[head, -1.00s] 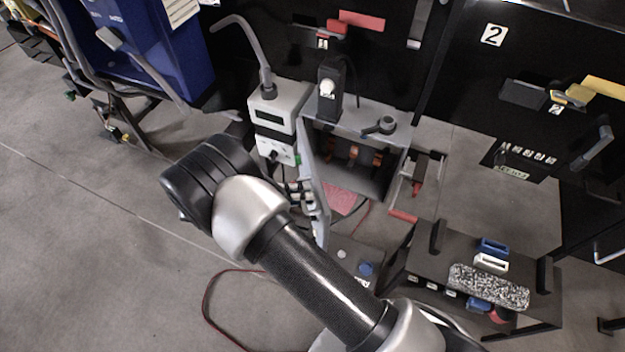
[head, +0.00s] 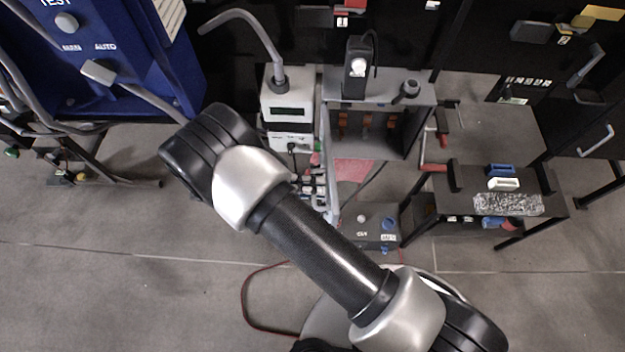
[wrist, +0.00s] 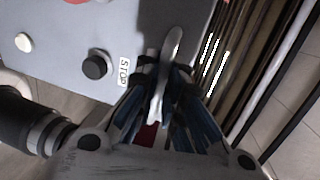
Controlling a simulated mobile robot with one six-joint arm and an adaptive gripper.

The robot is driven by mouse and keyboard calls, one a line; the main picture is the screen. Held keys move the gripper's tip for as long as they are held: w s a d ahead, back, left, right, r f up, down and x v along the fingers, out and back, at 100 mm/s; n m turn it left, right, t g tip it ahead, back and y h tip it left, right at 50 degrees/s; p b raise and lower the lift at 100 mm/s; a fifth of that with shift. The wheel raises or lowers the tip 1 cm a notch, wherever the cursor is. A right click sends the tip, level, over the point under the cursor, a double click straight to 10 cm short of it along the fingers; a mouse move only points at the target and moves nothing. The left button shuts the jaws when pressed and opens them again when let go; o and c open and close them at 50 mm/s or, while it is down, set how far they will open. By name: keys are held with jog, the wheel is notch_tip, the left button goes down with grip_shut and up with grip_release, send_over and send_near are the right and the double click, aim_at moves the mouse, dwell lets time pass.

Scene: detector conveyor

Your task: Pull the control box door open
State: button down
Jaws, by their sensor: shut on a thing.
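The control box (head: 375,146) is a grey open-fronted box with orange-brown parts inside. Its door (head: 331,165) stands swung out from the box's left side, seen nearly edge-on in the head view. In the wrist view the door's grey face (wrist: 55,50) fills the upper left, with a black knob, a white button, part of a red one and a STOP label. My gripper (wrist: 160,98) is shut on the door's curved metal handle (wrist: 173,50), with its blue-padded fingers around it. In the head view my arm hides most of the gripper.
A white device (head: 288,110) with a bent grey hose stands just left of the door. A small grey button box (head: 372,232) lies below the control box. A dark table (head: 470,195) stands at right, and a blue cabinet (head: 110,60) at upper left. Floor at lower left is open.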

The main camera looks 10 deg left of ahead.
jog(key=shift+a, duration=0.25)
jog(key=c, duration=2)
grip_release()
jog(key=shift+o, duration=0.2)
jog(key=shift+a, duration=0.1)
jog(key=v, duration=1.1)
jog(key=shift+a, duration=0.4)
jog(key=shift+r, duration=0.15)
